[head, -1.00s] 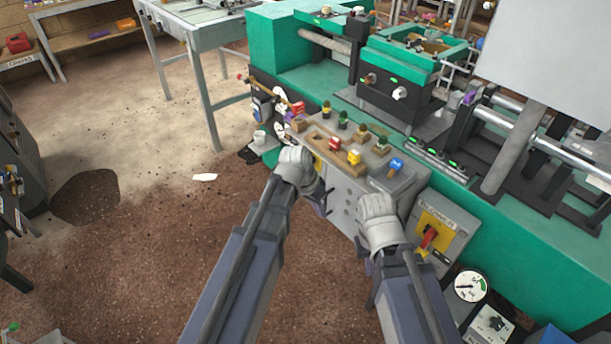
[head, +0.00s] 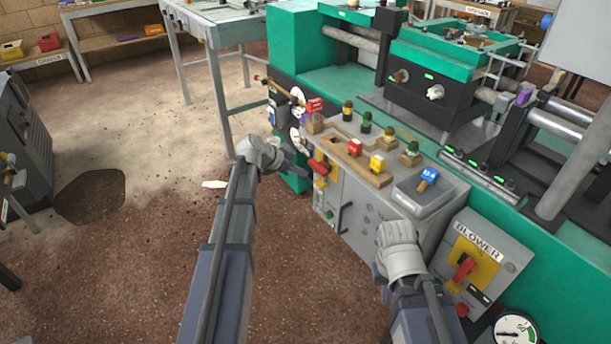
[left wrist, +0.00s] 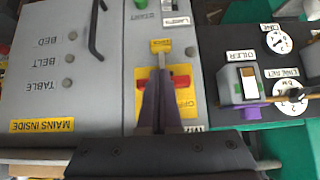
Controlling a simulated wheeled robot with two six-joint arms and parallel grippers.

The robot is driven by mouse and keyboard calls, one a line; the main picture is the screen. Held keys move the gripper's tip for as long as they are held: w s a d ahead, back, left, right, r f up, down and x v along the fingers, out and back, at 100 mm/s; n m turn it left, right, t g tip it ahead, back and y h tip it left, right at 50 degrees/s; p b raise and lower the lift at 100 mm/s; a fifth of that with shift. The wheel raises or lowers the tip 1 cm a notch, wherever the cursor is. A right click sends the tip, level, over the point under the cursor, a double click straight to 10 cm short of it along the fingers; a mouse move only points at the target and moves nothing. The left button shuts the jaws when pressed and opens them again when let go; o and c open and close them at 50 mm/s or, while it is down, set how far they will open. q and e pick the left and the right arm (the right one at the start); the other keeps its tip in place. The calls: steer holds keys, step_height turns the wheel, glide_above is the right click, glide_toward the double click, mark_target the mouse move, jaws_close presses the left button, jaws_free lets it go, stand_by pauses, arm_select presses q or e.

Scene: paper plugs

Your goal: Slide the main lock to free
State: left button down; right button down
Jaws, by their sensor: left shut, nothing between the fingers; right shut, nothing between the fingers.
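The mains switch panel is on the left front of the grey control cabinet. Its red handle (head: 318,167) sits on a yellow plate (left wrist: 186,100), partly hidden behind my fingers in the left wrist view. My right gripper (head: 386,293) is shut and empty, low before the cabinet.
A black bar handle (left wrist: 94,30) is beside the switch panel. Coloured knobs and a blue-handled control (head: 427,180) top the cabinet. The blower box (head: 480,262) with a red switch stands right. Dials (left wrist: 281,40) lie beyond the panel. The floor at left is open.

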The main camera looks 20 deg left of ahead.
mark_target(319, 186)
arm_select(q)
steer(key=b+x, duration=0.5)
steer(key=x, duration=0.3)
steer(key=shift+f+b, duration=0.2)
steer(key=shift+b, duration=0.1)
steer(key=shift+w+d+f+b, duration=0.25)
steer(key=shift+w+b, duration=0.05)
steer(key=shift+w, duration=0.05)
step_height(319, 186, down, 3)
steer(key=b, duration=0.3)
steer(key=shift+s+r, duration=0.15)
